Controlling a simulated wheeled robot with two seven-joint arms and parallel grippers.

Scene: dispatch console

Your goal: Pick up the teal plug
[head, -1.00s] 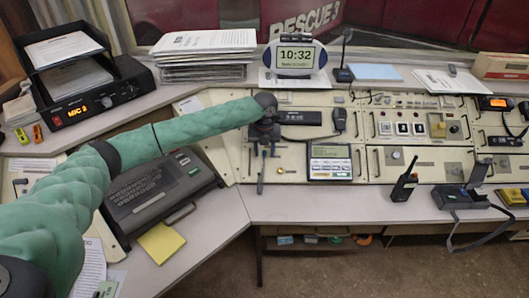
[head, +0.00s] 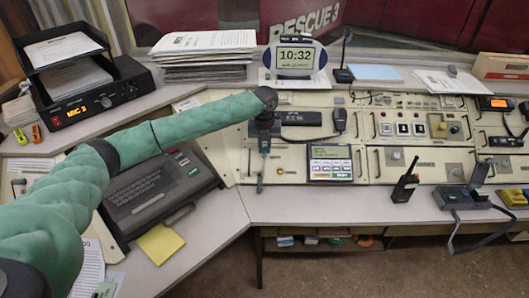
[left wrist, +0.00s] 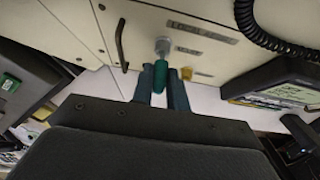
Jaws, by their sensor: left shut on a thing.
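The teal plug (left wrist: 160,76) shows in the left wrist view as a short rounded green-teal body. My left gripper (left wrist: 164,80) has one finger on each side of it and is shut on it. The far end of the plug meets a pale grey round fitting (left wrist: 162,46) on the cream panel; I cannot tell whether it is still seated there. In the head view my left gripper (head: 264,143) points down over the left part of the console panel, and its fingers mostly hide the plug. My right gripper is not in view.
A yellow knob (left wrist: 187,73) sits close beside the gripper, and a black drawer handle (left wrist: 120,44) is to its left. A keypad unit with a screen (head: 331,163) stands to the right. A dark keyboard terminal (head: 160,193) lies under my left arm.

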